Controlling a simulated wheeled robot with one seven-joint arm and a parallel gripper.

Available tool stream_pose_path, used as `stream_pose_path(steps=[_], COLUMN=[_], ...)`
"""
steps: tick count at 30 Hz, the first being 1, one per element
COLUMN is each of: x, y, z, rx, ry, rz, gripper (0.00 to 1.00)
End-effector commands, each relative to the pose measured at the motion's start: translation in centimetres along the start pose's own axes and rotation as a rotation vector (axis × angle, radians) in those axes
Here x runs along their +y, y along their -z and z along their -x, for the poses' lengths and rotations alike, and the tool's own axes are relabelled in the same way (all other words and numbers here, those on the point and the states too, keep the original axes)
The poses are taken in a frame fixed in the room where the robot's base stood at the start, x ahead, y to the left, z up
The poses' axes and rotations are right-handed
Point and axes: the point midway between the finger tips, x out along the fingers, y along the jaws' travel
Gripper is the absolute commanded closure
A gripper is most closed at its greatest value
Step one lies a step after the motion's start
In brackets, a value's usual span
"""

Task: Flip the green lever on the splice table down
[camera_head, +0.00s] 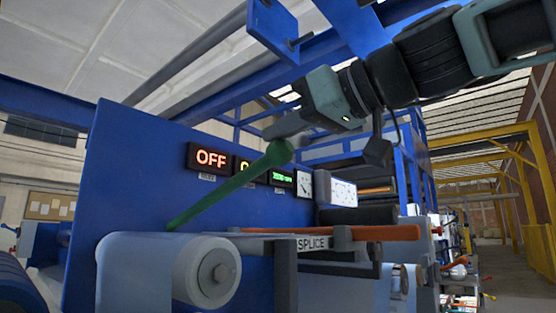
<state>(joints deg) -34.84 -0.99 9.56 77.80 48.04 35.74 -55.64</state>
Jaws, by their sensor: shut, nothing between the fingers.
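The green lever (222,192) slants up to the right from its lower end beside the white roll to a round green knob at its upper end. The splice table (340,247) carries a "SPLICE" label and lies to the lower right of the knob. My gripper (270,133) comes in from the upper right and is shut with nothing in it. Its fingertips are at the top of the knob in the picture. I cannot tell whether they touch it.
A white film roll (140,270) stands at the lower left. A blue panel (130,170) behind the lever holds an "OFF" display (209,158) and gauges. An orange bar (385,233) lies along the splice table. Blue beams (235,85) run overhead near my arm.

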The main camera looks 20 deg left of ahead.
Motion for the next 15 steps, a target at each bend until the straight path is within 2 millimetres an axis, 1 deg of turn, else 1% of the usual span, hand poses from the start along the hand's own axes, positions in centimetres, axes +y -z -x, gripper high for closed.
stream_pose_path(steps=[1,15], x=[-0.2,-1.0], y=[-1.8,-6.3], z=[-0.1,0.5], rx=[0.017,0.163], ry=[-0.004,-0.025], rz=[0.003,0.009], gripper=[1.0,1.0])
